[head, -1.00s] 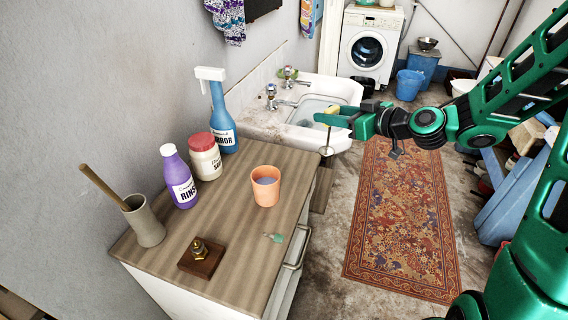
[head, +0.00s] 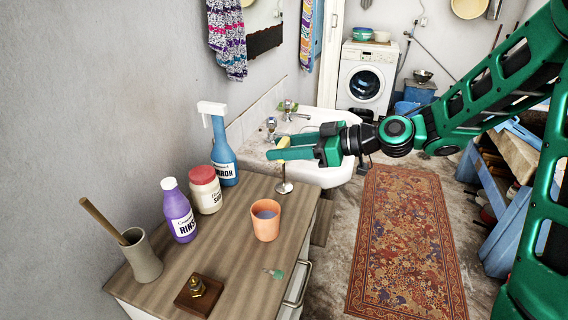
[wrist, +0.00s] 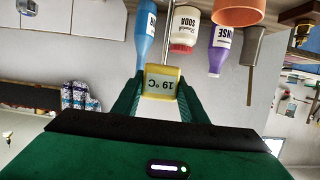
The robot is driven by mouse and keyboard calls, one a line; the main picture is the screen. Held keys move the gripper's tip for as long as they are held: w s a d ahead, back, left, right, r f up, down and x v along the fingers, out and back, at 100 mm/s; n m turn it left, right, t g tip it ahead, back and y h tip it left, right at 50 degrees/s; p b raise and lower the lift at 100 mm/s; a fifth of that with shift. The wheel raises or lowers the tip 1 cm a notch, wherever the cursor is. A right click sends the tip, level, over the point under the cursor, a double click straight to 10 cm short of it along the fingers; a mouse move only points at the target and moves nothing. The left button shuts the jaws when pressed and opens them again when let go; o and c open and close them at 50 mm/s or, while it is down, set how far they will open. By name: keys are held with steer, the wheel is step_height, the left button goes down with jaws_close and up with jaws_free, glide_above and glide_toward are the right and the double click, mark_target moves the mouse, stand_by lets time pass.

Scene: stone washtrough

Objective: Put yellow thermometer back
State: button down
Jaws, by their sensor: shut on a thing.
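The yellow thermometer (head: 283,141) is between the fingers of my gripper (head: 279,147), which is shut on it. In the wrist view the thermometer (wrist: 161,84) shows its display, upside down, reading 19 °C. In the head view a thin metal stem with a small disc hangs below it, over the far right part of the cabinet top. The fingers cover part of the thermometer's body. An orange cup (head: 266,226) with bluish contents stands on the cabinet top (head: 236,262), nearer than the thermometer.
A blue spray bottle (head: 222,158), a red-lidded soda jar (head: 204,197) and a purple rinse bottle (head: 179,218) stand along the wall. A pot with a stick (head: 142,258), a wooden block with a brass piece (head: 197,298) and a small green-tipped item (head: 274,274) are nearer. The sink (head: 325,123) lies beyond.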

steer(key=w+f, duration=0.5)
steer(key=f, duration=0.2)
stand_by(0.3)
steer(key=shift+f, duration=0.1)
steer(key=c, duration=1.1)
jaws_free()
steer(key=v, duration=1.2)
steer(key=shift+d, duration=0.1)
